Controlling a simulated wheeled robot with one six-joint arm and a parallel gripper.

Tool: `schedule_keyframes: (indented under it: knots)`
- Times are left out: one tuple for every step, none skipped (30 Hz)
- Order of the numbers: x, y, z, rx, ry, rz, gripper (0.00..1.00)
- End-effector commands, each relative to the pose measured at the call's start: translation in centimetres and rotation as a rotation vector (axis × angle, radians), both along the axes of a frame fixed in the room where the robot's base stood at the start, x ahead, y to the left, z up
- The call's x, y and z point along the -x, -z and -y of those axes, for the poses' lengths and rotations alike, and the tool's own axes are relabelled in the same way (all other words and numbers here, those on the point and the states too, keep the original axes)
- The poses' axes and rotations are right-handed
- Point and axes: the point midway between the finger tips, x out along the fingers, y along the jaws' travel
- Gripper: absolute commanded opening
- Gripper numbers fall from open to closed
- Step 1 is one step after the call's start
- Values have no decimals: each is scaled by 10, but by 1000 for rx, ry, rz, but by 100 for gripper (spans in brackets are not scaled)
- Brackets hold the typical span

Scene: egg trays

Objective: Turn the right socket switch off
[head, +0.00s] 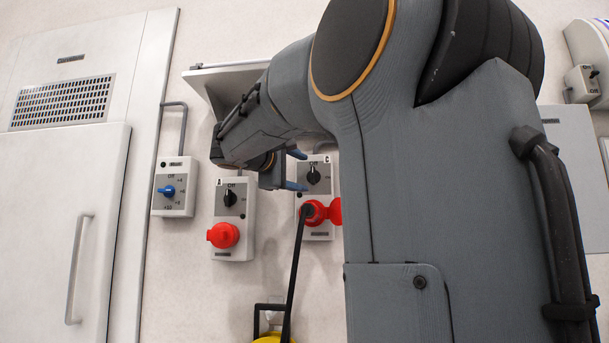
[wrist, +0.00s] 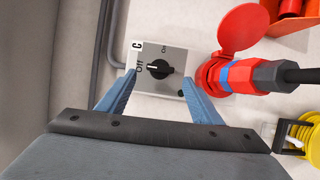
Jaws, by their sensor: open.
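The right socket switch is a black rotary knob (head: 313,174) on a white wall box (head: 318,232), with a red socket and plug below it. In the wrist view the knob (wrist: 160,69) lies between and beyond my open fingertips. Its white mark appears to point toward the Off label; On is at the upper right. My gripper (head: 297,170) is at this box, its blue fingers on either side of the knob. It also shows in the wrist view (wrist: 159,82); I cannot tell whether the fingers touch the knob.
A black cable runs down from the red plug (wrist: 262,75), whose socket lid (wrist: 240,28) stands open beside the right finger. Left of it are another socket box (head: 223,237) with a red cover and a blue-knobbed box (head: 166,191). A yellow reel (wrist: 305,137) is below.

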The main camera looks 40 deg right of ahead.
Motion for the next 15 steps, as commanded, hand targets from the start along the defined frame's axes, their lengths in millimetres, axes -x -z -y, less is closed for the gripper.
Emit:
schedule_keyframes:
  knots:
    - [2, -1, -10, 1, -3, 1, 59]
    - [4, -1, -14, 1, -4, 1, 59]
    - [6, 0, -20, 1, -3, 0, 59]
    - [7, 0, -24, 0, -3, 0, 59]
    - [8, 0, -28, 1, -3, 0, 59]
    - [10, 0, -32, 1, -3, 1, 59]
    - [11, 0, -35, 1, -2, 1, 59]
    - [12, 0, -38, 1, -2, 0, 59]
    - [12, 0, -40, 0, -1, 0, 59]
    - [13, 0, -41, 0, -1, 0, 59]
    - [13, 0, -42, 0, -1, 0, 59]
    - [14, 1, -43, 0, 0, -1, 59]
    - [14, 1, -43, 0, 0, -1, 59]
    - [14, 1, -44, 0, 1, -1, 59]
    - [14, 1, -44, 0, 1, -1, 59]
